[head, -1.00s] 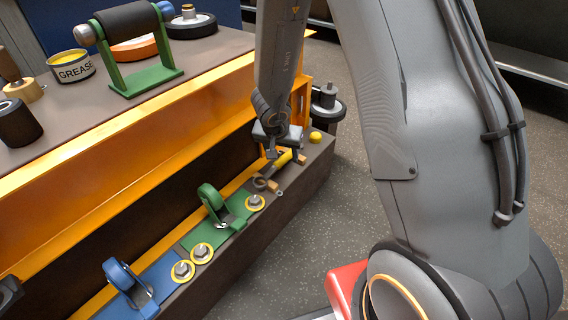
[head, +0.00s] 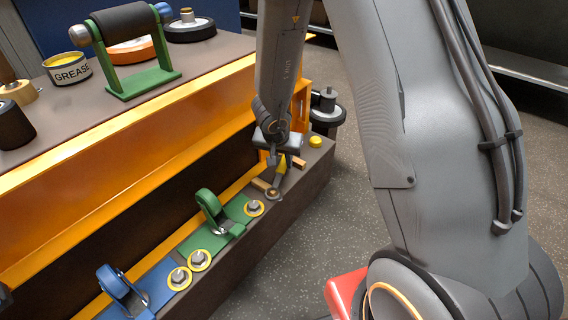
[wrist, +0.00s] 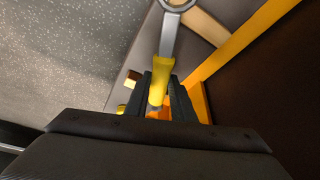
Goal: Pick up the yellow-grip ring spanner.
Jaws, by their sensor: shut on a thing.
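The ring spanner has a yellow grip (head: 281,166) and a grey steel shaft with a ring end (head: 273,193). My gripper (head: 279,158) is shut on the yellow grip, above the far end of the dark ledge. In the wrist view the yellow grip (wrist: 160,78) sits between the two dark fingers (wrist: 161,98). The steel shaft and ring (wrist: 178,4) stick out beyond it, the ring cut by the top edge. The spanner looks turned off its line along the wooden blocks and raised from them; the exact gap cannot be told.
Wooden blocks (head: 260,185) (head: 298,162) and a yellow knob (head: 316,142) sit on the ledge (head: 230,256). An orange beam (head: 140,124) runs behind. Open floor (head: 310,250) lies to the right.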

